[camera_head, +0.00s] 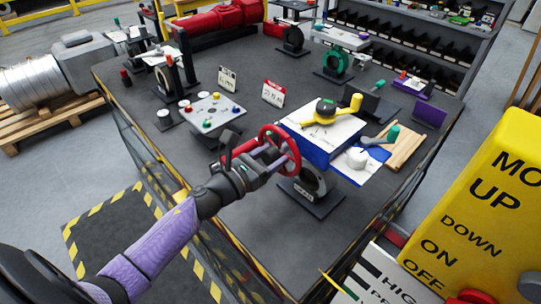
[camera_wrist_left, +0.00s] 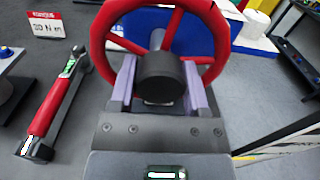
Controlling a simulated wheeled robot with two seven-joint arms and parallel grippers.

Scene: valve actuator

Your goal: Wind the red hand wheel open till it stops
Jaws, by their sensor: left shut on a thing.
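The red hand wheel (camera_head: 268,136) stands upright near the table's front edge, on a valve with a dark round body (camera_head: 309,183) and a flat base plate. My left gripper (camera_head: 279,163) reaches it from the front left. In the left wrist view, the red rim (camera_wrist_left: 222,45) curves around and behind the fingers. My left gripper (camera_wrist_left: 160,90) is shut on a black round knob (camera_wrist_left: 160,75) at the near part of the wheel, one purple finger on each side. The grip contact is partly hidden behind the knob. My right gripper is not in view.
A blue-sided block (camera_head: 315,152) with a yellow lever (camera_head: 330,115) stands just right of the wheel. A red-handled tool (camera_wrist_left: 52,105) lies left of the gripper. A plate with coloured knobs (camera_head: 212,112) is farther left. A yellow control box (camera_head: 490,200) fills the right foreground.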

